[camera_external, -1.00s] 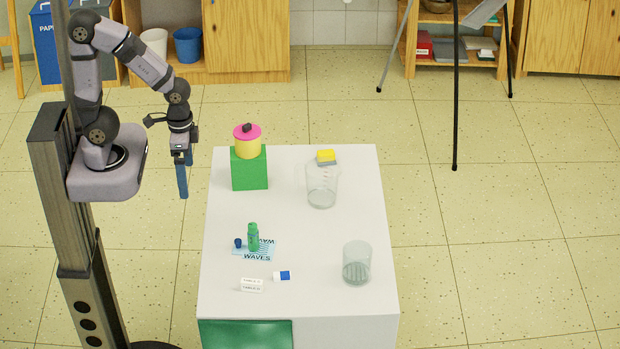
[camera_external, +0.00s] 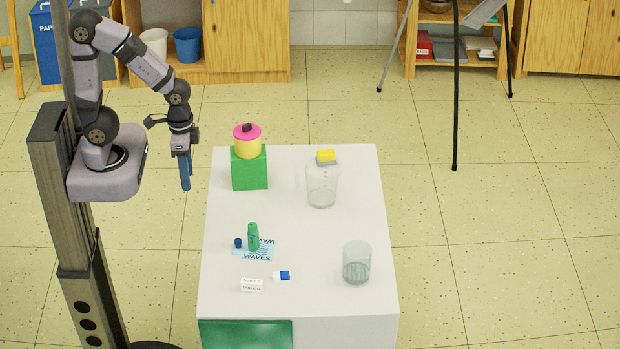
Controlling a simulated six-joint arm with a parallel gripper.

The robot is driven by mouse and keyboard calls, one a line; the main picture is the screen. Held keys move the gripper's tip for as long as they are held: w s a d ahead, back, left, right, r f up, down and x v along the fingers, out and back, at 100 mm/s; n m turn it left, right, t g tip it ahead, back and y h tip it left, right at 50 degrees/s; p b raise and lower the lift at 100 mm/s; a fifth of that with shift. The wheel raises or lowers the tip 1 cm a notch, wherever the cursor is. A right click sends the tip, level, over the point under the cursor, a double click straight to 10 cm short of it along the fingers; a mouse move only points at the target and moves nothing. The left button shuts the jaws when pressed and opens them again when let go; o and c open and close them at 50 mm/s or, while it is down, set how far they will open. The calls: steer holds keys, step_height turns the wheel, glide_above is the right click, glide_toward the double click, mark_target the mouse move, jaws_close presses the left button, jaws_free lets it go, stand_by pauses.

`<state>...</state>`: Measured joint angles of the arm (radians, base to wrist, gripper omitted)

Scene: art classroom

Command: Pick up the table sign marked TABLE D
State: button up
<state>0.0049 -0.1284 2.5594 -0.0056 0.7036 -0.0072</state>
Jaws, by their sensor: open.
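A small white table sign (camera_external: 252,285) with tiny dark print stands near the front left of the white table. The print is too small to read, so I cannot tell whether it says TABLE D. My gripper (camera_external: 185,172) hangs with its blue fingers pointing down, beyond the table's left edge. It is open and empty, well above and behind the sign. The fingers overlap in this view, so the gap between them does not show clearly.
Beside the sign on the white table (camera_external: 310,240) lies a blue and white eraser (camera_external: 281,276). Behind it are a green bottle (camera_external: 253,238) and a WAVES card (camera_external: 257,257). A glass (camera_external: 357,263), a clear beaker (camera_external: 321,188) and a green block (camera_external: 249,170) with a yellow pot stand farther off.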

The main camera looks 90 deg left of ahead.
steer(key=w+d+f+n+t+h+b, duration=0.1)
steer(key=w+d+f+t+b, duration=0.35)
steer(key=w+d+f, duration=0.7)
steer(key=t+b, duration=0.3)
steer(key=t, duration=0.3)
glide_toward(263, 288)
steer(key=w+a, duration=0.2)
steer(key=w+a+f, duration=0.1)
steer(key=w, duration=0.1)
steer(key=shift+a, duration=0.35)
steer(key=shift+d+f+t, duration=0.3)
steer(key=shift+f+t, duration=0.1)
steer(key=shift+t, duration=0.35)
steer(key=t+b, duration=0.1)
steer(key=s+d+m+t+b, duration=0.1)
steer(key=shift+s+d+t+h, duration=0.1)
steer(key=shift+s+t+h, duration=0.15)
steer(key=shift+t+h, duration=0.05)
steer(key=shift+s+d+f+m+t+h+b, duration=0.25)
steer(key=shift+s+f+m+h+b, duration=0.1)
steer(key=shift+s+f+m+b, duration=0.25)
steer(key=shift+s+d+f+m+t+h+b, duration=0.25)
steer(key=shift+s+d+f+m+h+b, duration=0.1)
steer(key=shift+s+f+m, duration=0.3)
steer(key=shift+w+f, duration=0.1)
steer(key=shift+w, duration=0.05)
steer(key=shift+x, duration=2.45)
steer(key=shift+a, duration=0.1)
jaws_close()
